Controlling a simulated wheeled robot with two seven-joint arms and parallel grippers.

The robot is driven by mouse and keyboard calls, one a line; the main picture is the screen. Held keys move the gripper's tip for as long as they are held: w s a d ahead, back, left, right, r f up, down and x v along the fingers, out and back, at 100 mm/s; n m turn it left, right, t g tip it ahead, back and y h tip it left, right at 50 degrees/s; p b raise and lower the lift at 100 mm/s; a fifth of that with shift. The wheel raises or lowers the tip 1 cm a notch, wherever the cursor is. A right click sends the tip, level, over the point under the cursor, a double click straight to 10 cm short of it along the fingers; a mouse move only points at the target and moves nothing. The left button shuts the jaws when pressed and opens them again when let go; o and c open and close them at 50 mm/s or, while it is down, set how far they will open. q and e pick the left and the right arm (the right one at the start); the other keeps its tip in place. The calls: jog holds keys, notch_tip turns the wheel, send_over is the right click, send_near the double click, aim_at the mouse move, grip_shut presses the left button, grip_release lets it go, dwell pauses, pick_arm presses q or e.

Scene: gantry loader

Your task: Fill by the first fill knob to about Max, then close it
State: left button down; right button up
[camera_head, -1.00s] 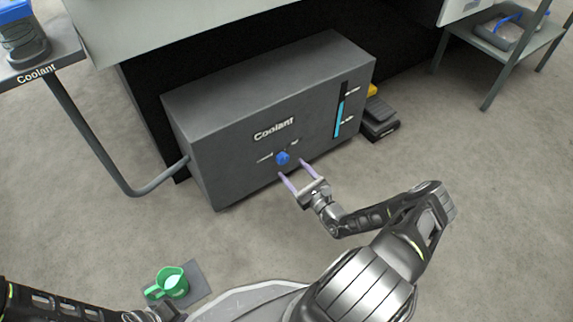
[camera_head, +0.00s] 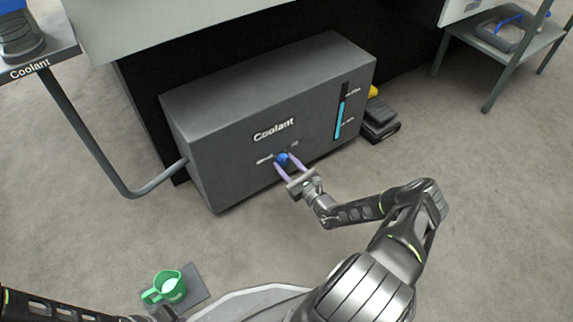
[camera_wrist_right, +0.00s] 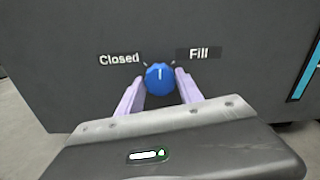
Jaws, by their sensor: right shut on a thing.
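The blue fill knob (camera_head: 283,157) is on the front of the grey Coolant tank (camera_head: 230,165). In the right wrist view the knob (camera_wrist_right: 159,79) sits between the Closed label (camera_wrist_right: 119,59) and the Fill label (camera_wrist_right: 198,54), its white mark pointing about straight up. My right gripper (camera_head: 283,162) is shut on the knob, one pale finger on each side. The level gauge (camera_head: 341,112) shows a blue column whose top is a little below the upper label. My left arm (camera_head: 60,308) is at the bottom left; its finger state is unclear.
A pipe (camera_head: 90,130) runs from the Coolant stand to the tank. Dark items (camera_head: 379,120) lie right of the tank. A table (camera_head: 515,50) stands at the far right. The floor between is clear.

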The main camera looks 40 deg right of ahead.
jog(key=c, duration=0.7)
jog(key=n+p, duration=0.3)
jog(key=shift+r, duration=0.2)
jog(key=n+p, duration=0.2)
jog(key=n, duration=0.1)
jog(key=shift+n+p, duration=0.3)
jog(key=shift+p, duration=0.05)
jog(key=shift+f+n+p, duration=0.2)
jog(key=shift+n+p, duration=0.45)
jog(key=shift+n, duration=0.75)
jog(key=o, duration=1.4)
